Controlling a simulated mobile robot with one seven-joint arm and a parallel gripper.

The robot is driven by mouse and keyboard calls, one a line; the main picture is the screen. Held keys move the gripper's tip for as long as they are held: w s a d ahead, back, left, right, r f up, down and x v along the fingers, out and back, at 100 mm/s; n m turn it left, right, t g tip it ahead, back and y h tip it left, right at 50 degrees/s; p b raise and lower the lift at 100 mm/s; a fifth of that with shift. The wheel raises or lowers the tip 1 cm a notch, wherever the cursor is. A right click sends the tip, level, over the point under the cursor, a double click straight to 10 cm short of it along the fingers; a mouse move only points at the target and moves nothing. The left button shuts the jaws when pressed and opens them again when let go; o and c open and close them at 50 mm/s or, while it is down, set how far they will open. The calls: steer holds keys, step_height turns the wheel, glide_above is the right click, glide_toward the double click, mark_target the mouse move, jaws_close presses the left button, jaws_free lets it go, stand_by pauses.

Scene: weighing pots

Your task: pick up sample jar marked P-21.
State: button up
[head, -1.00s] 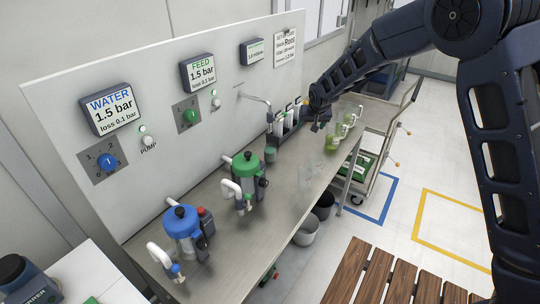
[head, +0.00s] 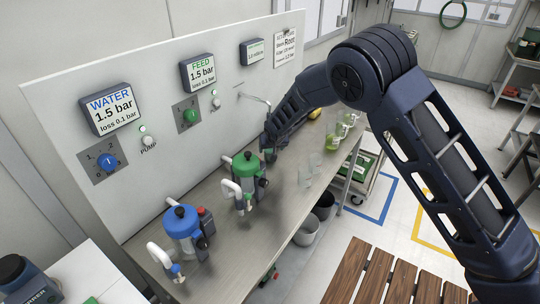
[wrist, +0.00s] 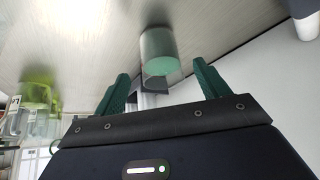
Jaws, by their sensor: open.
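A clear cylindrical jar with green contents (wrist: 158,45) stands on the steel bench in the wrist view. No marking can be read on it, so I cannot tell whether it is P-21. My gripper (wrist: 161,75) has its two green fingers apart, one to each side of the jar's near end in the picture. I cannot tell whether they touch it. In the head view my gripper (head: 268,150) is low over the bench, just behind the green-lidded pot; the jar is hidden there.
The green-lidded pot (head: 245,170) and blue-lidded pot (head: 182,222) stand along the bench (head: 262,222). Clear glasses (head: 306,177) stand near its front edge. Beakers of green liquid (head: 332,142) are further back. The panel wall (head: 150,80) rises behind.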

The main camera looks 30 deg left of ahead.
steer(key=shift+x, duration=2.75)
steer(key=shift+a+r, duration=0.1)
steer(key=c, duration=1.2)
